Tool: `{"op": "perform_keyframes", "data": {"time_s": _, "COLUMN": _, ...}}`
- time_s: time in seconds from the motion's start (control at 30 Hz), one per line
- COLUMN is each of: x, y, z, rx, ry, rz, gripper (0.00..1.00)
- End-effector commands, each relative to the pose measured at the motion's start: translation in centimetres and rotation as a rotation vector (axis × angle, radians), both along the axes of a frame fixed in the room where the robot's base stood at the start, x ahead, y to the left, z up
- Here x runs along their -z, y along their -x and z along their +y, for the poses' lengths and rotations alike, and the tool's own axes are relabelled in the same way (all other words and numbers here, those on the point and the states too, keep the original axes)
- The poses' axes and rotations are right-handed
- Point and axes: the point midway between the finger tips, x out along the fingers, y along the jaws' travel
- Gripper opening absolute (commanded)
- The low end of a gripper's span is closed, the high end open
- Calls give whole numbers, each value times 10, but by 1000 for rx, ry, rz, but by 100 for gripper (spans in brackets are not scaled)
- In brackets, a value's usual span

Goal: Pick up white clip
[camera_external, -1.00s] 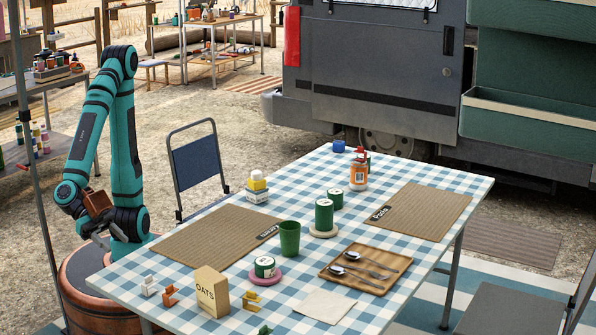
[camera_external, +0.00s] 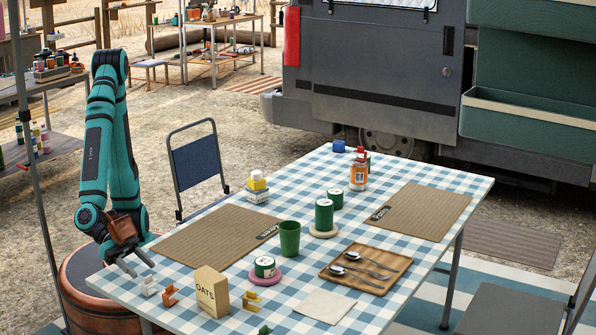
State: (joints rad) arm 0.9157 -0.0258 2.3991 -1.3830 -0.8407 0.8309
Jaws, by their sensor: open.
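The white clip (camera_external: 149,286) stands on the checked tablecloth near the table's left edge. An orange-brown clip (camera_external: 170,296) is just to its right. My gripper (camera_external: 142,268) is open and empty, with its fingers just above and behind the white clip in the picture. I cannot tell the exact gap between fingers and clip.
The oats box (camera_external: 212,291) stands right of the clips, with a yellow clip (camera_external: 251,301) beyond it. A woven placemat (camera_external: 205,243) lies behind them. A green cup (camera_external: 290,238) and a green tin (camera_external: 265,267) on a pink coaster stand farther right.

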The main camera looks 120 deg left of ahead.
Motion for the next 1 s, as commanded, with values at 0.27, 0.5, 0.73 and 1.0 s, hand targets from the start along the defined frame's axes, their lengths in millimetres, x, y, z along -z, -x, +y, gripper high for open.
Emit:
{"op": "perform_keyframes", "data": {"time_s": 0.27, "x": 17, "y": -31, "z": -2, "rx": -3, "ry": -2, "rz": 1, "gripper": 51}}
{"op": "perform_keyframes", "data": {"time_s": 0.5, "x": 20, "y": -40, "z": -3, "rx": 0, "ry": 0, "rz": 0, "gripper": 51}}
{"op": "perform_keyframes", "data": {"time_s": 0.73, "x": 20, "y": -40, "z": -3, "rx": 0, "ry": 0, "rz": 0, "gripper": 37}}
{"op": "perform_keyframes", "data": {"time_s": 1.0, "x": 20, "y": -40, "z": -3, "rx": -1, "ry": 0, "rz": 0, "gripper": 3}}
